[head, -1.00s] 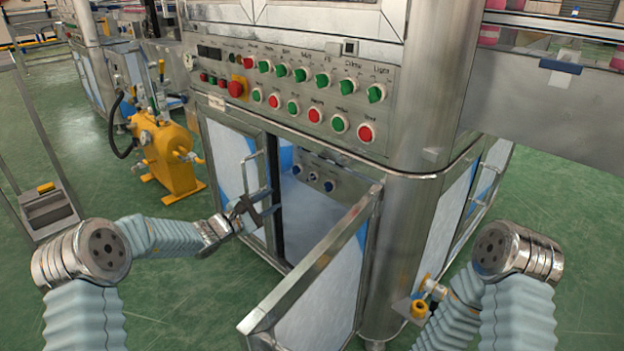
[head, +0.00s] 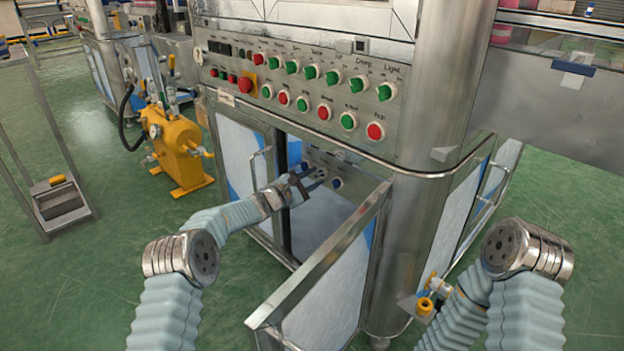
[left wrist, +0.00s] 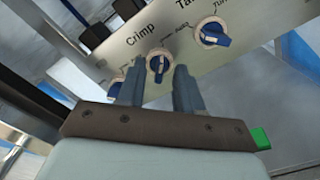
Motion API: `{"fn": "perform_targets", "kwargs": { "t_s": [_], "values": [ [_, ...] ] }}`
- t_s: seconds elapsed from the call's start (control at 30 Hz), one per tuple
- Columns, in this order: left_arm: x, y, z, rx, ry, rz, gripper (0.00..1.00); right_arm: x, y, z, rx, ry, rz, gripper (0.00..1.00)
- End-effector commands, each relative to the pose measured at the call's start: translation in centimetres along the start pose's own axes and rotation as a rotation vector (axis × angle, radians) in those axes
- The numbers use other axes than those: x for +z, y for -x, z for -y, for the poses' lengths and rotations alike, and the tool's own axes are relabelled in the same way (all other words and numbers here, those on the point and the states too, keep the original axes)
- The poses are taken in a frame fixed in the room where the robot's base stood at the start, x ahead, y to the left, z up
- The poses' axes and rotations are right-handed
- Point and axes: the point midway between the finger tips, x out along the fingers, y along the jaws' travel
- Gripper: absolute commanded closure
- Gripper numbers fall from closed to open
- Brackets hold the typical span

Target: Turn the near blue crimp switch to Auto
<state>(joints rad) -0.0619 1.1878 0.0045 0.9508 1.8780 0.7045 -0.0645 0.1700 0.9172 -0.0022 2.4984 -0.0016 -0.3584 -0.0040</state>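A small panel (head: 318,163) inside the open cabinet carries blue switches. In the left wrist view the blue crimp switch (left wrist: 158,65) has a pale round collar and sits below the word "Crimp". Its handle stands roughly upright in the picture; the small position lettering is too blurred to read surely. My left gripper (head: 314,178) reaches through the cabinet opening to this panel. In the left wrist view its two fingers (left wrist: 160,75) are parted, one on each side of the crimp switch; contact cannot be told.
A second blue switch (left wrist: 212,34) is to the right, and another is partly hidden behind the left finger. The open cabinet door (head: 325,280) stands between my arms. Above is a panel of red and green switches (head: 310,73). A yellow tank (head: 180,150) stands at left.

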Motion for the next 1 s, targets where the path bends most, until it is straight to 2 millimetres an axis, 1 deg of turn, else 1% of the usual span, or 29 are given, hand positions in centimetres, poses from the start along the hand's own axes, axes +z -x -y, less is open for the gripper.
{"fn": "perform_targets", "kwargs": {
  "t_s": [0.1,0.13,0.33,0.37,0.77,1.0],
  "values": [
    [-0.02,0.02,0.01,0.0,0.0,0.0,0.65,0.0,0.0,0.0,0.0,0.0,0.0,0.57],
    [-0.02,0.02,0.01,0.0,0.0,0.0,0.68,0.0,0.0,0.0,0.0,0.0,0.0,0.57],
    [-0.02,0.04,0.01,0.0,0.0,0.0,0.99,0.0,-0.01,0.0,0.0,0.0,0.0,0.57],
    [-0.02,0.04,0.01,0.0,0.0,0.0,1.0,0.0,-0.01,0.0,0.0,0.0,0.0,0.57],
    [-0.11,0.08,0.05,-0.001,0.032,-0.001,1.0,0.0,-0.09,-0.03,0.0,0.0,0.0,0.57],
    [-0.15,0.1,0.01,0.001,0.162,-0.001,1.0,0.02,-0.29,-0.08,-0.001,0.0,0.001,0.57]
  ]
}}
